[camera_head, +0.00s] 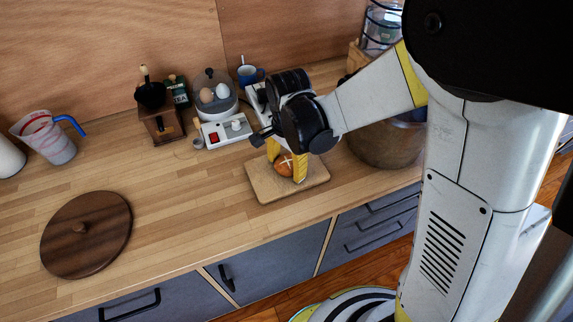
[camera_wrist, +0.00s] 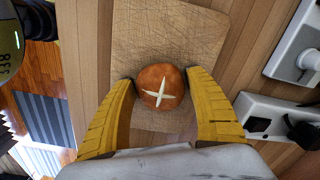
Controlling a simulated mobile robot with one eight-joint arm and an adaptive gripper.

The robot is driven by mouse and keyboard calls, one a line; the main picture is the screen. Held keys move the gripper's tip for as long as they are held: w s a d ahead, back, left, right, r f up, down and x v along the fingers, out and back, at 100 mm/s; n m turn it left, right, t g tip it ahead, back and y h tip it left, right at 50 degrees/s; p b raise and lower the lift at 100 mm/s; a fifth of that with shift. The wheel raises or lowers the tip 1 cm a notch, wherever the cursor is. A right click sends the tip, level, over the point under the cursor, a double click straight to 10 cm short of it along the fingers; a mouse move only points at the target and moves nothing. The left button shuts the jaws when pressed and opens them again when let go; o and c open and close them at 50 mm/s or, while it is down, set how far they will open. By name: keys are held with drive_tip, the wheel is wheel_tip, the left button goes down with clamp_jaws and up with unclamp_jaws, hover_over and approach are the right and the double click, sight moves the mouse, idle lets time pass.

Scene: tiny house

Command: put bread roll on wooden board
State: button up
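The bread roll (camera_head: 284,167) is round and orange-brown with a pale cross cut on top. It shows between my fingers in the wrist view (camera_wrist: 153,77). The wooden board (camera_head: 262,187) is pale and rectangular, lying on the counter, and it also shows in the wrist view (camera_wrist: 170,35). The roll is over the board and appears to rest on it. My gripper (camera_head: 287,167) points down at the board, with one yellow finger on each side of the roll. The dark fingertips (camera_wrist: 160,79) are very close to its sides. I cannot tell whether they press on it.
A round dark wooden lid (camera_head: 86,236) lies at the left. A measuring jug (camera_head: 48,140), a coffee grinder (camera_head: 160,119), an egg cooker (camera_head: 214,93) and a power strip (camera_head: 226,130) stand behind. A large pot (camera_head: 385,145) stands right of the board. The counter's middle is clear.

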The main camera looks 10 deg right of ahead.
sight(288, 162)
drive_tip(key=shift+o, duration=0.2)
drive_tip(key=shift+r, duration=0.1)
wheel_tip(288, 162, up, 12)
drive_tip(key=p, duration=0.4)
drive_tip(key=s+d+r+n+t, duration=0.7)
drive_tip(key=s+d+r+n, duration=0.2)
drive_tip(key=d, duration=0.4)
drive_tip(key=shift+s+d+n, duration=0.25)
drive_tip(key=shift+s+n, duration=0.35)
drive_tip(key=shift+s, duration=0.3)
